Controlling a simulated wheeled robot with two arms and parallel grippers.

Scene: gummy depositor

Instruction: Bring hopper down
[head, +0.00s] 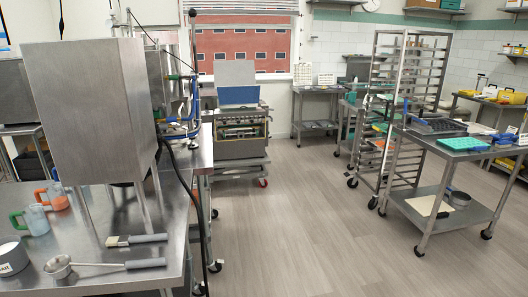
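A large stainless steel box (88,112) stands on thin legs on the steel table at the left. It looks like it may be the hopper, but I cannot tell for certain. Its inside is hidden. A steel machine (238,132) with a blue panel (239,95) stands on a wheeled frame further back, near the window. Neither of my grippers is in view.
The steel table (120,262) also holds a brush (135,240), a small ladle (100,265), a white cup (12,256) and measuring jugs (36,218). A black hose (196,205) hangs at its edge. A rack (400,115) and cart (470,212) stand right. The middle floor is clear.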

